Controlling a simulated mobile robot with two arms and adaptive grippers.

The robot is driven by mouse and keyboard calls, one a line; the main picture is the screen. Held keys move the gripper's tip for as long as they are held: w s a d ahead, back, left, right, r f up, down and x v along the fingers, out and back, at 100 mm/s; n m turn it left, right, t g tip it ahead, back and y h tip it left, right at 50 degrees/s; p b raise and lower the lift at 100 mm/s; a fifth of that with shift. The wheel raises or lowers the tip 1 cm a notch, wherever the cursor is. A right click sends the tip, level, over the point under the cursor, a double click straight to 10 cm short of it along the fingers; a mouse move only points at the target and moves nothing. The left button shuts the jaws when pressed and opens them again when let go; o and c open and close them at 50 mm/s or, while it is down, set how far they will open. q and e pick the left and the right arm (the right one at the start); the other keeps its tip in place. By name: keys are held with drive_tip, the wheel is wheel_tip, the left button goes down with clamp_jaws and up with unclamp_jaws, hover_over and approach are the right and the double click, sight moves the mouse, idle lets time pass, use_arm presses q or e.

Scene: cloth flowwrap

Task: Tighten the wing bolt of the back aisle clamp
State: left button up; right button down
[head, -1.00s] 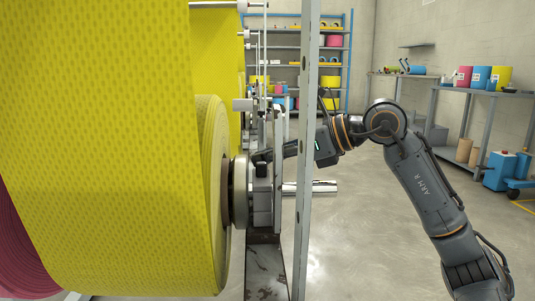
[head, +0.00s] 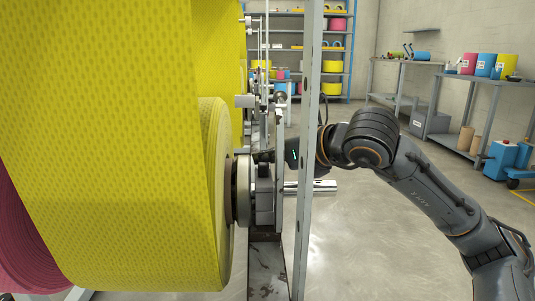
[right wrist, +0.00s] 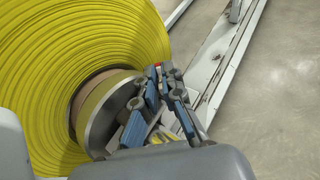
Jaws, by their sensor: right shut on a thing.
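The back aisle clamp (head: 264,200) is a dark grey block on the shaft end beside the big yellow roll (head: 110,150). My right gripper (head: 262,156) reaches in from the right behind the upright post, at the top of this block. In the right wrist view, its blue-padded fingers (right wrist: 160,72) are closed together beside the roll's metal hub (right wrist: 105,115). A small red spot shows at their tips. The gripper is shut on what appears to be the wing bolt, which the fingers mostly hide. My left gripper is not in view.
A grey upright post (head: 307,170) stands close in front of my right wrist. A bright shaft end (head: 318,187) sticks out right of it. Shelves (head: 335,60) and benches (head: 495,83) stand behind.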

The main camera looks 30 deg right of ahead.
drive_tip(key=c, duration=1.8)
unclamp_jaws()
drive_tip(key=shift+o, duration=0.2)
drive_tip(key=v, duration=0.4)
drive_tip(key=shift+s+d, duration=0.25)
drive_tip(key=shift+s, duration=0.15)
drive_tip(key=a+v, duration=0.1)
drive_tip(key=v, duration=0.6)
drive_tip(key=shift+d+r, duration=0.2)
drive_tip(key=shift+d, duration=0.1)
